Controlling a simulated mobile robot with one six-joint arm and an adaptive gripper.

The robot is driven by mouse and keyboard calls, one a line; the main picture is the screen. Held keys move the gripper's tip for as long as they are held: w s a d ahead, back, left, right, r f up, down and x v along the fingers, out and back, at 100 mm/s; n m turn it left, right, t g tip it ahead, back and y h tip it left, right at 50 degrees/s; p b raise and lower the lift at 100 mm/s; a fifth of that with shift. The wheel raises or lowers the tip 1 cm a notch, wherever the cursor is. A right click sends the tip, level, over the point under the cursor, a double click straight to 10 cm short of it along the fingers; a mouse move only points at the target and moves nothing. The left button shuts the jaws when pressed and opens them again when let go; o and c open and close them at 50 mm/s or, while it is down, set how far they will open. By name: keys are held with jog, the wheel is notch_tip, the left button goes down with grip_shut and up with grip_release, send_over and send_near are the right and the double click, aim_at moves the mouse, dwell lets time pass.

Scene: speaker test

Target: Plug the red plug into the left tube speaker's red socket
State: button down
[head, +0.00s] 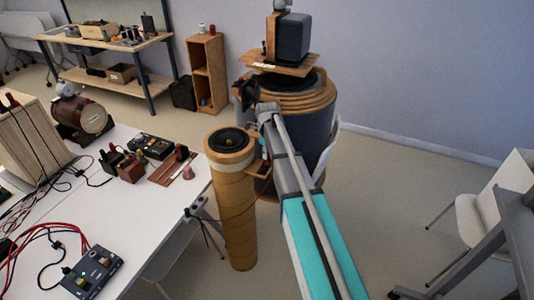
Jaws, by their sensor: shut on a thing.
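A tall tan tube speaker (235,215) stands upright beside the white table, with a dark round driver (231,141) in its top. It is the left one of the speakers near my arm. A small wooden plate (257,171) juts from its right side, partly behind my arm, with small red and dark parts that I cannot tell apart. My arm reaches from the bottom right to the upper middle. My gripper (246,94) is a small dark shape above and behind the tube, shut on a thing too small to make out. I cannot pick out the red plug or the red socket.
A wide wood-ringed barrel speaker (307,101) stands behind my arm, with a dark box speaker (292,37) above it. The white table (140,225) at left holds devices, cables and a brown drum (92,119). White chairs stand at right. Open floor lies right of my arm.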

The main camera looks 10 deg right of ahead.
jog(key=shift+f, duration=0.3)
jog(key=shift+c, duration=2.4)
grip_release()
jog(key=shift+r, duration=0.1)
jog(key=shift+r+p, duration=2.85)
jog(key=shift+r, duration=0.1)
jog(key=shift+w+r+p, duration=0.35)
jog(key=shift+p, duration=0.2)
jog(key=shift+s+r, duration=0.35)
jog(key=shift+r, duration=0.2)
jog(key=shift+f, duration=0.1)
jog(key=shift+f, duration=0.2)
